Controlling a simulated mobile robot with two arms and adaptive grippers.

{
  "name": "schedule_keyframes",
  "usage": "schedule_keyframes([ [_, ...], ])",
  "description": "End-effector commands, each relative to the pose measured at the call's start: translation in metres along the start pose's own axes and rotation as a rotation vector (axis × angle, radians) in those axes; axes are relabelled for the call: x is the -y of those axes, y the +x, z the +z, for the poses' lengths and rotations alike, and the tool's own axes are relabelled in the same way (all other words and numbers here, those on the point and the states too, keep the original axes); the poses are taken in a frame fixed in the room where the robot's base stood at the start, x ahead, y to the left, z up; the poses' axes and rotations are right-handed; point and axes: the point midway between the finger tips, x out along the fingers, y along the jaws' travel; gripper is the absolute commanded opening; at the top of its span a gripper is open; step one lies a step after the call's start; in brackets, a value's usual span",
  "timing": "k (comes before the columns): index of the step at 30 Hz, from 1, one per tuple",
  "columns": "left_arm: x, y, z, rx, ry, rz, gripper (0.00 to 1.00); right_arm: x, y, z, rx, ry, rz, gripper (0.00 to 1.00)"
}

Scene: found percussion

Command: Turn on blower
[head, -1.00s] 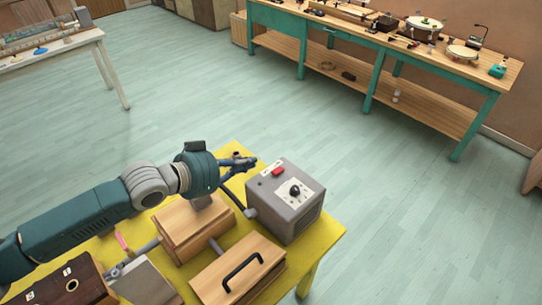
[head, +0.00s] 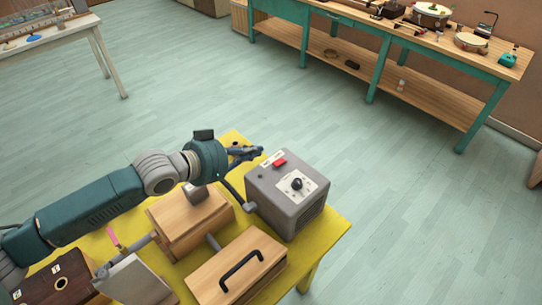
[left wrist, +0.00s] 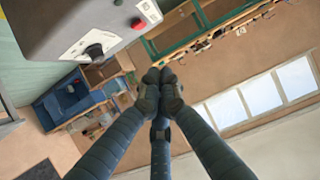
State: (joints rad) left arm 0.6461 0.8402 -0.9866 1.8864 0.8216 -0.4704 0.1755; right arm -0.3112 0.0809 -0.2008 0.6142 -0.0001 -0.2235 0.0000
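The blower looks to be the grey box (head: 287,205) on the right end of the yellow table. A red switch (head: 280,163) sits on its top, and a black knob (head: 297,184) on a white dial plate is on its slanted face. In the left wrist view the box (left wrist: 50,22) fills the upper left, with the red switch (left wrist: 138,23) at its edge. My left gripper (head: 258,152) hangs just behind and left of the switch, apart from it. Its dark fingers (left wrist: 160,78) meet at the tips with nothing between them. My right gripper is not seen.
A wooden bellows-like box (head: 190,225) and a wooden box with a black handle (head: 230,275) stand left of and before the grey box. A dark wooden box (head: 58,285) is at lower left. A green workbench (head: 385,70) stands farther back. Open floor lies between.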

Motion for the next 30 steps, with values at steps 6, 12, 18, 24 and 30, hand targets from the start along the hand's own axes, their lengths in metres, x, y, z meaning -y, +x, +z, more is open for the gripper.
schedule_keyframes([
  [6,-0.001,0.045,-0.005,-0.001,-0.003,0.002,0.00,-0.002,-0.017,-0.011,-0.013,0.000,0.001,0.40],
  [12,-0.001,0.085,-0.001,0.002,0.000,0.000,0.00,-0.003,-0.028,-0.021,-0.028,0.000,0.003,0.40],
  [18,-0.001,0.089,0.028,0.001,0.000,0.001,0.00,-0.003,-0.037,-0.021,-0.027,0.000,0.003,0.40],
  [24,-0.001,0.091,0.038,0.000,0.000,0.001,0.00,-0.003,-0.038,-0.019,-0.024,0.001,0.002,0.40],
  [30,-0.001,0.091,0.039,0.000,0.000,0.001,0.00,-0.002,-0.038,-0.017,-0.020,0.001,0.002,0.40],
])
